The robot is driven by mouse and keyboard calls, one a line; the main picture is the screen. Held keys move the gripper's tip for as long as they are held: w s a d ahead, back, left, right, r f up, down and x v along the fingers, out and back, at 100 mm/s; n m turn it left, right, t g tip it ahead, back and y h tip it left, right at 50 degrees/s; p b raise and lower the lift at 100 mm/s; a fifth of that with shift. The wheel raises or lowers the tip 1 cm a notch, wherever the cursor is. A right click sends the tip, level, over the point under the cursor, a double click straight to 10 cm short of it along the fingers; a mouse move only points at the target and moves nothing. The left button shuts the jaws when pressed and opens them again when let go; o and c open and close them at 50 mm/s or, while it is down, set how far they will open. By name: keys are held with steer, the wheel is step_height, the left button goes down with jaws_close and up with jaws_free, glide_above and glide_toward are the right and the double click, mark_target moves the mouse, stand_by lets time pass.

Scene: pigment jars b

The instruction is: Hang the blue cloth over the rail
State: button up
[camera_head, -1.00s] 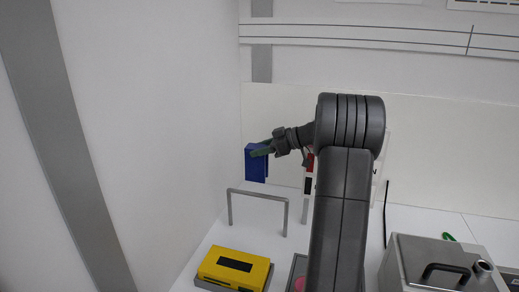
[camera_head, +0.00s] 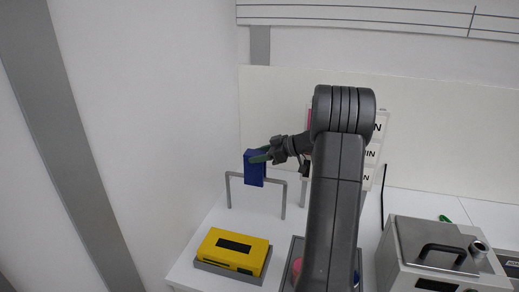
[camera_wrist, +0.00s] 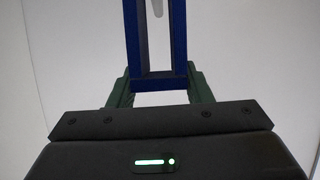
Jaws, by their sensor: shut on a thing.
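The blue cloth (camera_head: 255,171) hangs upright from my gripper (camera_head: 260,155), whose green fingers are shut on its upper part. In the wrist view the cloth (camera_wrist: 178,45) shows as two blue sides with a gap between them, between the green fingers (camera_wrist: 160,88). The grey rail (camera_head: 228,191) is an upside-down U standing on the white table at the left. In the head view the cloth's lower part overlaps the rail's top bar; I cannot tell whether they touch. A pale grey rounded piece shows at the top of the cloth's gap in the wrist view, perhaps the rail.
A yellow box (camera_head: 233,252) sits on a grey base in front of the rail. A dark tray (camera_head: 297,247) with a pink thing is partly behind my arm. A grey metal box (camera_head: 432,241) with a black handle stands at the right. A wall is close on the left.

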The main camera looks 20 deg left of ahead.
mark_target(260, 168)
steer(key=shift+f+b, duration=0.8)
steer(key=shift+f, duration=3.05)
steer(key=o, duration=1.2)
step_height(260, 168, up, 2)
steer(key=shift+r+p, duration=0.15)
steer(key=shift+p, duration=1.1)
steer(key=shift+r, duration=1.85)
